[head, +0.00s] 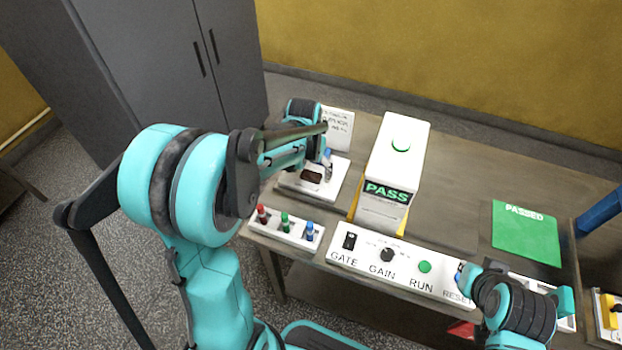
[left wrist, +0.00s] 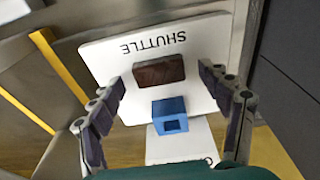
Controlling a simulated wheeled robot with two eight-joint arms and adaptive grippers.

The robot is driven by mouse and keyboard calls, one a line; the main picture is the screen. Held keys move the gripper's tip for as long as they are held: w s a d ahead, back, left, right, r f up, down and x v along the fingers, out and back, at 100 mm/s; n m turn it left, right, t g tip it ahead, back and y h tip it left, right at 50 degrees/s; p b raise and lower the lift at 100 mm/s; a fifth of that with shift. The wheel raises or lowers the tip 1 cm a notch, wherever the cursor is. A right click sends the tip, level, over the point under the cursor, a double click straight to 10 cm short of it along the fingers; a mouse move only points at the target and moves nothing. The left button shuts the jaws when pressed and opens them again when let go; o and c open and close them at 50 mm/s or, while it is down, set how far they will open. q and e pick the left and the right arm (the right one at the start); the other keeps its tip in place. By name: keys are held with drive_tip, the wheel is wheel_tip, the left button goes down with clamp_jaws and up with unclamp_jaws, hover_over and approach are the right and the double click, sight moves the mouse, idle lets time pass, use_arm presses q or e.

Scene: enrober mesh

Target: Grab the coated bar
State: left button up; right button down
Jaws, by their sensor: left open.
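The coated bar (head: 312,176) is a small dark brown block on a white plate (head: 337,190) at the back left of the table. In the left wrist view the bar (left wrist: 158,71) lies on the plate (left wrist: 110,58) marked SHUTTLE. My left gripper (head: 322,162) is above the plate, close to the bar. In the left wrist view its open fingers (left wrist: 162,84) stand on either side of the bar, with gaps on both sides. My right arm (head: 515,308) is at the lower right; its jaw state is unclear.
A blue block (left wrist: 170,115) sits beside the bar. A white PASS machine (head: 400,150) stands right of the plate. A button strip (head: 285,227) and a control panel (head: 400,268) line the front edge. A green PASSED mat (head: 525,235) lies at right.

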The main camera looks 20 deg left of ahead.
use_arm(q)
drive_tip(key=shift+w+f, duration=0.1)
drive_tip(key=shift+f, duration=0.3)
drive_tip(key=shift+r, duration=0.1)
drive_tip(key=c, duration=0.9)
drive_tip(key=shift+c, duration=0.3)
